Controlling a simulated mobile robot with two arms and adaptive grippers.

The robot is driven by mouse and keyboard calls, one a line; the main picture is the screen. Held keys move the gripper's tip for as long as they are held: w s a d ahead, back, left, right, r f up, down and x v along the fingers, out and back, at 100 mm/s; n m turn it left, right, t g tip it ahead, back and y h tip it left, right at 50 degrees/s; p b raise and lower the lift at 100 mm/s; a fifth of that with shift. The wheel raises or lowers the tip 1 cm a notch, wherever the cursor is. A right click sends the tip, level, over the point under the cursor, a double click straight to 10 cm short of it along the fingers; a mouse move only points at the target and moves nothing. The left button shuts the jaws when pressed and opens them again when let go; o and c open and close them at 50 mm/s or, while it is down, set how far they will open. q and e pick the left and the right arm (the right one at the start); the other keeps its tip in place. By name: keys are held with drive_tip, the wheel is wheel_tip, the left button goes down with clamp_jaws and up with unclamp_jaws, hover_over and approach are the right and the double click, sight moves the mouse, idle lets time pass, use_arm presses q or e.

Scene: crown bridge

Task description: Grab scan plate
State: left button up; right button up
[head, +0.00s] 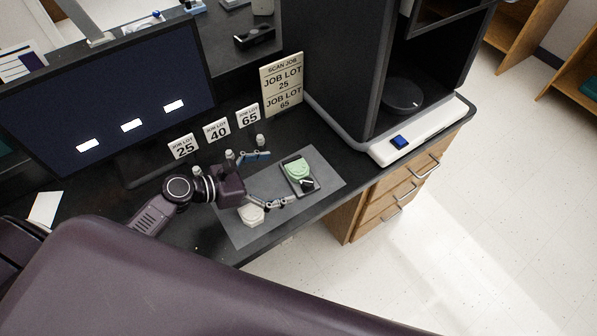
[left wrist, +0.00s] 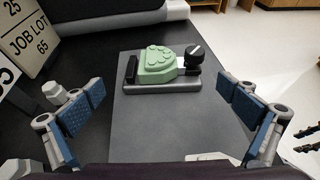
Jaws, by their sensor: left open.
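The scan plate (head: 313,182) is a small grey plate on the grey mat, carrying a green dental model (head: 297,168) and a black knob. In the left wrist view the scan plate (left wrist: 160,87) lies ahead, with the green model (left wrist: 157,64) and the black knob (left wrist: 195,54) on it. My left gripper (head: 271,179) is open and empty, just left of the plate in the head view. In the left wrist view its blue-padded fingers (left wrist: 161,91) are spread wide, with the plate between and beyond them.
A whitish model (head: 250,214) lies on the mat (head: 245,233) below my left gripper. Job-lot cards (head: 216,130) and small pale pegs stand behind it. A large dark machine (head: 340,70) with a white base is to the right, a monitor (head: 110,95) to the left.

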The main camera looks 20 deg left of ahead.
sight(289, 174)
use_arm(q)
drive_tip(key=x, duration=0.2)
drive_tip(key=p+x, duration=0.1)
drive_tip(key=shift+w+d+r, duration=0.1)
drive_tip(key=shift+d+r, duration=0.1)
drive_tip(key=shift+d, duration=0.1)
drive_tip(key=x, duration=0.3)
drive_tip(key=shift+d+f, duration=0.1)
drive_tip(key=c, duration=1)
drive_tip(key=shift+c, duration=1.2)
drive_tip(key=shift+w, duration=0.1)
use_arm(e)
drive_tip(key=s, duration=0.1)
drive_tip(key=s+r, duration=0.1)
drive_tip(key=shift+s+d, duration=0.25)
drive_tip(key=shift+s, duration=0.05)
